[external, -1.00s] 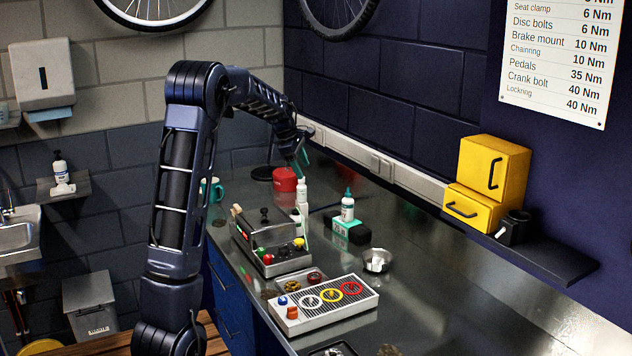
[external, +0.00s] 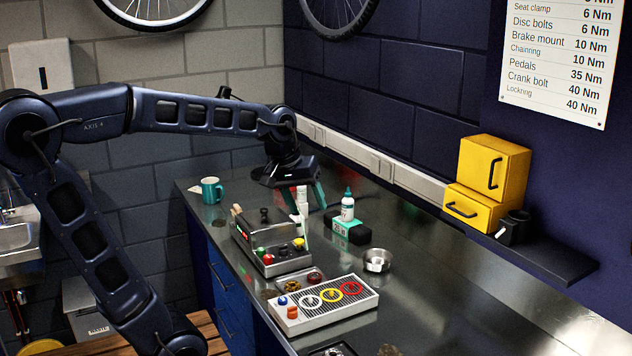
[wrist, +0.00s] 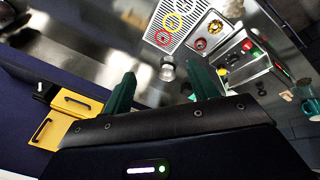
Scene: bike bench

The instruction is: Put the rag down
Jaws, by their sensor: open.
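I cannot make out a rag for certain in either current view. A small brownish lump (external: 388,350) lies at the bottom edge of the external view, too cut off to identify. My gripper (external: 302,200) hangs above the back part of the bench, near a white bottle (external: 303,198). Its teal fingers are apart. In the wrist view my gripper (wrist: 160,70) also shows open, with no cloth held between the fingers. A metal cup (wrist: 167,69) appears beyond them.
The steel bench (external: 430,290) holds a control box (external: 270,240), a tray with coloured rings (external: 330,303), a metal cup (external: 376,260), a dropper bottle (external: 347,205) and a teal mug (external: 212,190). Yellow cases (external: 490,180) stand on the right shelf. The bench's right front is mostly clear.

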